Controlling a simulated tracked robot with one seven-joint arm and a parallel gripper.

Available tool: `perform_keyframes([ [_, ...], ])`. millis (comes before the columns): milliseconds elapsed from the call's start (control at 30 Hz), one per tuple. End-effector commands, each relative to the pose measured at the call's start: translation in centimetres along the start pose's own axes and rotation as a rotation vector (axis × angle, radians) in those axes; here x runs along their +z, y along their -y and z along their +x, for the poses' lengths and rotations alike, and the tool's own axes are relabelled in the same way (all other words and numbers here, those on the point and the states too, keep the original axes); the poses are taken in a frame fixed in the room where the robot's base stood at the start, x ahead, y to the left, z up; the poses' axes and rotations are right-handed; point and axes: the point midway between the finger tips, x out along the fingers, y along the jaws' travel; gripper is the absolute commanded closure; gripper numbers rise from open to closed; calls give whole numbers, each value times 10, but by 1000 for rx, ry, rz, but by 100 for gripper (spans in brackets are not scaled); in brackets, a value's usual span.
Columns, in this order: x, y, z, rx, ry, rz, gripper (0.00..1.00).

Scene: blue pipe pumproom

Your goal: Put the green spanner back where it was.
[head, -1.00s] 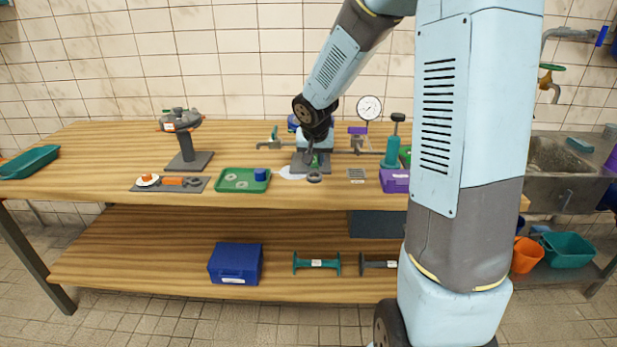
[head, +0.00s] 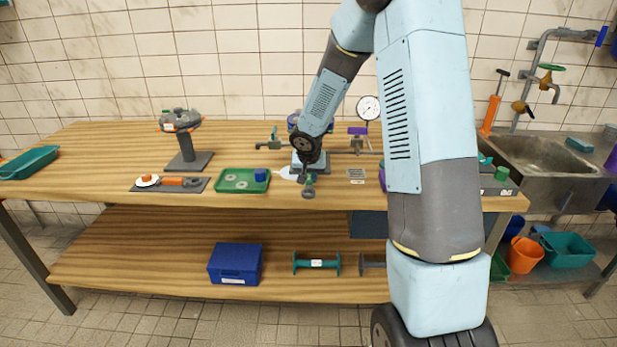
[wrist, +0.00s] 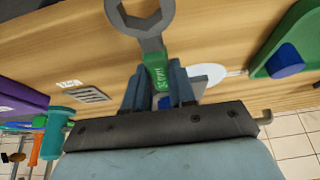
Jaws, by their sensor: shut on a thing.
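The green spanner has a green grip (wrist: 155,69) and a dark grey ring head (wrist: 140,14). My gripper (wrist: 159,88) is shut on the green grip, and the ring head sticks out beyond the fingertips in the wrist view. In the head view my gripper (head: 308,174) is over the front part of the workbench, and the spanner's ring (head: 308,192) shows just below it, near the front edge. The gap between spanner and bench is hard to judge. The end of the grip between the fingers is hidden.
A green tray (head: 226,184) with washers and a blue piece is left of my gripper. Further left are a dark mat (head: 147,189) and a pedestal vice (head: 185,150). A grey slotted plate (head: 356,175) is to the right. Pipework and a gauge (head: 368,108) stand behind.

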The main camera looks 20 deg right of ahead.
Motion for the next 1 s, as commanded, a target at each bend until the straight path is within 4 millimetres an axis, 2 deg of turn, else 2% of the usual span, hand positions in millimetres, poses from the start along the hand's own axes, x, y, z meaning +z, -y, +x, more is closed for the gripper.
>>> perform_keyframes([
  [667,4,0,9,-1,-1,0,100],
  [700,4,0,9,0,0,1,71],
  [933,4,-1,9,0,0,1,50],
  [1000,4,-1,9,0,0,2,50],
])
